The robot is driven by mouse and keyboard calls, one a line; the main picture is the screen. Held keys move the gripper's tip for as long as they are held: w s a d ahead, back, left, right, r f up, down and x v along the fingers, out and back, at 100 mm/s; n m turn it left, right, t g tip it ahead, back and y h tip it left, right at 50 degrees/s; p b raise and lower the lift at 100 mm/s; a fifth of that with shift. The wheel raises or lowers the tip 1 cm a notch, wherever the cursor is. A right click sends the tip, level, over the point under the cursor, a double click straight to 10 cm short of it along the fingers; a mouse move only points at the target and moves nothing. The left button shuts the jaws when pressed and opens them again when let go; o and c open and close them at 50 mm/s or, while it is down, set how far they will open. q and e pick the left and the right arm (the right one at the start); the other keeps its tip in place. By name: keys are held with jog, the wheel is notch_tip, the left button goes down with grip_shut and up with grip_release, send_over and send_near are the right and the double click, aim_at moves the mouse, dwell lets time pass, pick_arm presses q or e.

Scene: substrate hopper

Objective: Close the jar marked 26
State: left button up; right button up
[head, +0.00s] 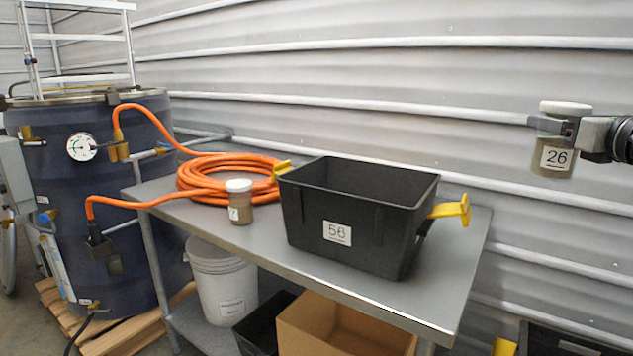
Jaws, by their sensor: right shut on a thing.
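The jar marked 26 (556,158) is at the right of the head view, upright in the air, to the right of the metal table. It is a clear jar with brownish contents and a white label. A white lid (566,107) shows at its top; I cannot tell whether it is fully seated, as the gripper covers the neck. My right gripper (556,127) comes in from the right edge and is shut on this jar near its neck, just under the lid. My left gripper is not in view.
A metal table (452,272) holds a black bin marked 56 (375,240) with yellow handles, a smaller white-lidded jar (240,205) and a coiled orange hose (205,175). A dark blue drum (75,190) stands left. A corrugated wall (400,75) runs behind.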

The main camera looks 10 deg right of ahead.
aim_at(543, 141)
jog(key=a+f, duration=0.2)
jog(key=f, duration=0.1)
jog(key=shift+w+a+f+y, duration=0.1)
jog(key=shift+w+f+y, duration=0.1)
jog(key=shift+y, duration=0.1)
pick_arm(q)
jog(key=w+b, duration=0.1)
jog(key=b, duration=0.1)
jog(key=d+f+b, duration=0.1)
jog(key=b, duration=0.1)
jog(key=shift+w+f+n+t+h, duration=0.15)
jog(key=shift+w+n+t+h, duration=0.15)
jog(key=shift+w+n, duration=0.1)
pick_arm(e)
jog(key=s+a+f+n+y, duration=0.1)
jog(key=s+a+f+y, duration=0.1)
jog(key=s+a+f, duration=0.4)
jog(key=s+a+f+n+g+y, duration=0.1)
jog(key=s+a+f+n+y, duration=0.1)
jog(key=s+a+f, duration=0.4)
jog(key=s+a+f+n+g+y, duration=0.1)
jog(key=s+a+f, duration=0.5)
jog(key=a+f, duration=0.8)
notch_tip(543, 141, down, 4)
jog(key=shift+a+r+n+y, duration=0.15)
jog(key=shift+n+y, duration=0.15)
jog(key=shift+y, duration=0.3)
jog(key=shift+s, duration=0.1)
